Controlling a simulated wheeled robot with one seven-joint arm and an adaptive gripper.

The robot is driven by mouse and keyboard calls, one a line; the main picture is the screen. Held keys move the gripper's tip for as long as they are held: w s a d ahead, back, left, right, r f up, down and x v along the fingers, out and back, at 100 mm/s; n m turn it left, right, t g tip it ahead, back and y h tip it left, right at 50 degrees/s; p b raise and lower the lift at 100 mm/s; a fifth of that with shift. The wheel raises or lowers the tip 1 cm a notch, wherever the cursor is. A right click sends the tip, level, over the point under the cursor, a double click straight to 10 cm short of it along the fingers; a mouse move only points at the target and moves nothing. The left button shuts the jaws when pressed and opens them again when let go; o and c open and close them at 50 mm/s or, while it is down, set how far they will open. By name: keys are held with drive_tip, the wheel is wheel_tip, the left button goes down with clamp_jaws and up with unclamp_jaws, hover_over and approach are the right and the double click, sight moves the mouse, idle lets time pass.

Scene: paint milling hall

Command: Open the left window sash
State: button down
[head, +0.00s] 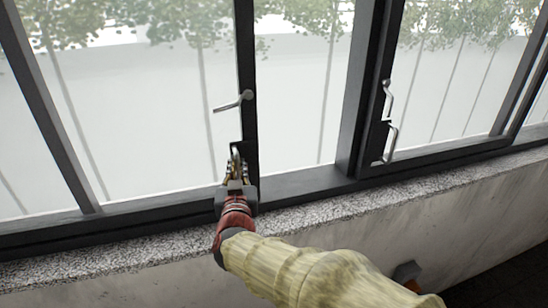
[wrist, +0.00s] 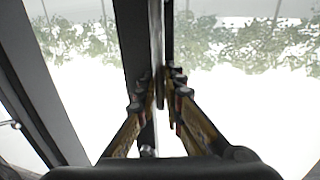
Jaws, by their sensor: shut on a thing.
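The left window sash has a dark upright stile (head: 244,60). A silver lever handle (head: 234,102) on it points left, roughly level. Below it is a small pull handle (head: 235,153), mostly hidden by my gripper (head: 236,166). My gripper is shut on this pull handle. In the wrist view, the fingers (wrist: 160,100) close from both sides on a thin upright bar, with the dark stile behind. The stile stands well left of the thick dark post (head: 360,90), with a bright stretch between them. I cannot tell whether glass fills that stretch.
A right sash with a lever handle (head: 387,98) and a pull handle (head: 391,142) is beyond the post. A speckled stone sill (head: 330,208) runs below the frame, above a grey wall (head: 460,205). The sill top is clear.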

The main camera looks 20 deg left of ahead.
drive_tip(key=p, duration=0.4)
approach(169, 166)
drive_tip(key=x, duration=0.4)
drive_tip(key=shift+r, duration=0.1)
drive_tip(key=c, duration=2.1)
unclamp_jaws()
drive_tip(key=shift+c, duration=0.2)
drive_tip(key=shift+o, duration=0.9)
drive_tip(key=v, duration=1.2)
